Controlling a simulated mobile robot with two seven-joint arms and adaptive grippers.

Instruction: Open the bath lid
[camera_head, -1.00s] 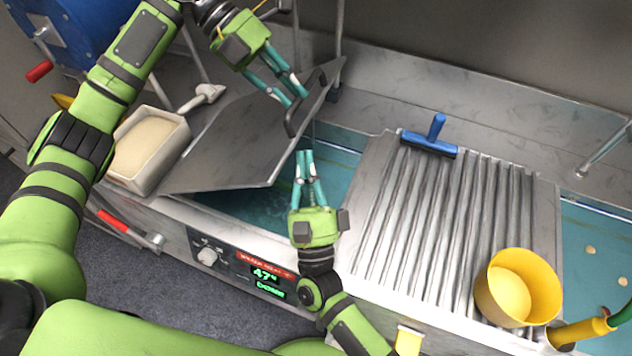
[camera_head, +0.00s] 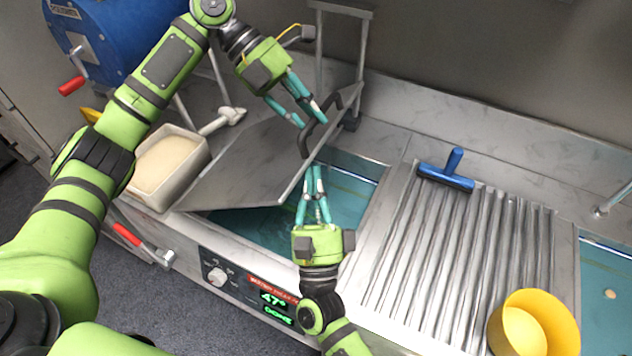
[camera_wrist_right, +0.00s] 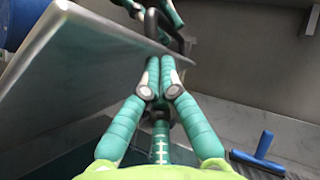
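The grey metal bath lid (camera_head: 245,155) is tilted, with its right side raised above the water of the bath (camera_head: 345,184). A dark bar handle (camera_head: 325,122) stands on the lid near its raised edge. My left gripper (camera_head: 309,116) is at this handle, with its two fingers apart; whether they grip the bar is unclear. My right gripper (camera_head: 314,171) is below the raised edge, pointing up. In the right wrist view its fingertips (camera_wrist_right: 160,66) are close together beside the underside of the lid (camera_wrist_right: 75,60), with nothing visible between them.
A white tub (camera_head: 198,172) stands left of the lid. A ribbed metal board (camera_head: 400,270) lies to the right, with a blue scraper (camera_head: 448,178) and a yellow pot (camera_head: 548,310) on it. A metal frame (camera_head: 341,8) stands behind the lid. A control panel (camera_head: 235,280) is on the front.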

